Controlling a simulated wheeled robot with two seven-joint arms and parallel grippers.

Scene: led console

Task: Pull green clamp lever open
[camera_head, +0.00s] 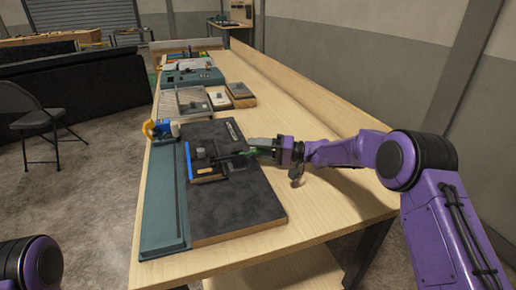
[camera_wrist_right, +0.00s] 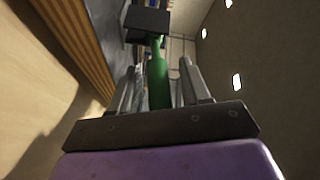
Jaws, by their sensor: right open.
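The green clamp lever (camera_wrist_right: 157,82) shows in the right wrist view between the two fingers of my right gripper (camera_wrist_right: 160,88). The fingers stand apart on either side of it, and I cannot tell whether either one touches it. In the head view a little of the green lever (camera_head: 248,153) shows at the tip of my right gripper (camera_head: 262,146), which reaches in from the right. The lever joins a black clamp (camera_head: 220,162) on a dark board (camera_head: 240,205). A dark block (camera_wrist_right: 147,20) shows beyond the lever in the wrist view. My left gripper is out of view.
The board lies on a long wooden table (camera_head: 335,190) beside a teal tray (camera_head: 160,205). A yellow and blue tool (camera_head: 160,129) sits at the tray's far end. Several panels and boxes stand farther back. A raised wooden edge (camera_head: 300,91) runs along the right side.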

